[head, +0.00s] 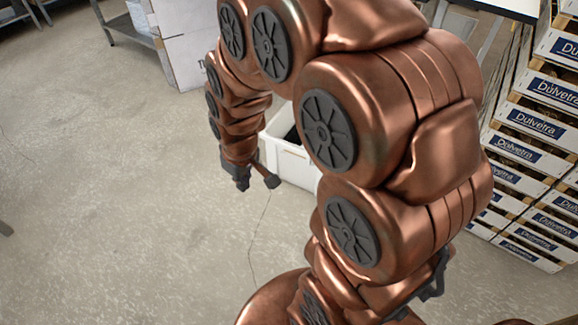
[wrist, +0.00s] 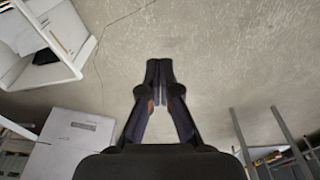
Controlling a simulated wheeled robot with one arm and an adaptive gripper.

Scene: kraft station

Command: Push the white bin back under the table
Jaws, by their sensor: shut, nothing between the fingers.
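The white bin (head: 290,164) stands on the floor in the head view, partly hidden behind my arm. Something dark lies in it. In the wrist view the bin (wrist: 70,72) is at the upper left, with dark contents. My gripper (head: 258,181) is low in front of the bin's left side in the head view, pointing down; I cannot tell whether it touches. In the wrist view my gripper (wrist: 159,72) has its fingers together with nothing between them, and a strip of floor separates it from the bin. A white tabletop (head: 515,8) shows at the top right; my arm hides much of the area below.
Stacked Dulvetra crates (head: 530,125) stand at the right. White boxes (head: 187,45) and a grey metal rack (head: 128,28) are at the upper left. The concrete floor (head: 110,200) at the left is clear. A white box (wrist: 72,145) fills the wrist view's lower left.

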